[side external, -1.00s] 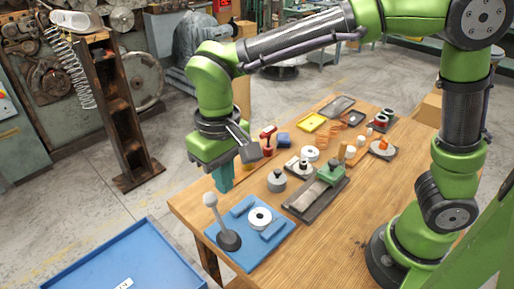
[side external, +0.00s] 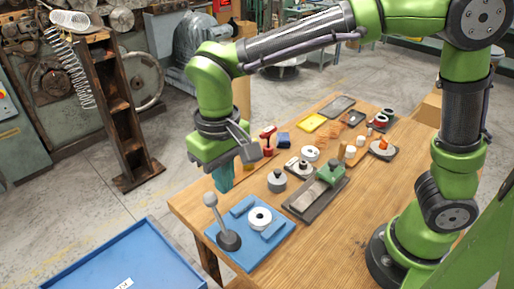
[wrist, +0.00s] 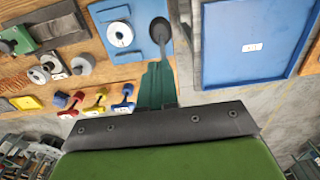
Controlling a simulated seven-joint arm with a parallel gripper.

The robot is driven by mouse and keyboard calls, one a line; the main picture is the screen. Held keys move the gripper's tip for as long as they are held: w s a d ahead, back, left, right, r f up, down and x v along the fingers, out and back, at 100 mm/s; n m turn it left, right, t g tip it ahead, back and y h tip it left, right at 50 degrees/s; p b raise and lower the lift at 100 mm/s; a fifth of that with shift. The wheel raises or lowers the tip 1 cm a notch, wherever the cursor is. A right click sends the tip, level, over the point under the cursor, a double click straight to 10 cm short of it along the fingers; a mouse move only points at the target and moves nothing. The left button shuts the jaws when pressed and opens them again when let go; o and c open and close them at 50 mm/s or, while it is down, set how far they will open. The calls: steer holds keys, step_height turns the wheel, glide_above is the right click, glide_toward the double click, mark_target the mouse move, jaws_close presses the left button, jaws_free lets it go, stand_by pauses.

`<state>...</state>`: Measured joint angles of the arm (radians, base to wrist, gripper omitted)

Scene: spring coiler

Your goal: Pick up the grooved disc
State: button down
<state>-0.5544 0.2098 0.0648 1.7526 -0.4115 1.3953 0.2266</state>
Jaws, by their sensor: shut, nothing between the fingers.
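A white disc with a dark centre hole (side external: 260,218) sits on the blue plate (side external: 236,258) at the table's front corner, between two raised blue blocks. It is likely the grooved disc, though no groove can be made out. The disc (wrist: 120,34) and plate (wrist: 147,9) also show at the top of the wrist view. My gripper (side external: 222,186) has teal fingers and hangs above the table's left edge, behind the plate and apart from the disc. In the wrist view its fingers (wrist: 157,88) are together, with nothing between them.
A grey knobbed cylinder (side external: 277,183) and a green block on a dark rail (side external: 331,174) stand nearby. Red, yellow and blue spools (wrist: 96,102) are close to my fingers. A blue tray (side external: 120,262) lies left.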

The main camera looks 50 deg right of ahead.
steer(key=c, duration=0.6)
jaws_free()
steer(key=n+t, duration=0.1)
steer(key=n, duration=0.3)
glide_above(261, 213)
steer(key=shift+y, duration=0.3)
steer(key=f, duration=0.8)
steer(key=s+f, duration=0.1)
steer(key=f, duration=0.3)
steer(key=shift+a, duration=0.15)
steer(key=shift+t, duration=0.3)
steer(key=shift+w+a+f, duration=0.1)
steer(key=shift+f, duration=1.15)
steer(key=shift+w+a+f, duration=0.1)
steer(key=shift+f, duration=1.15)
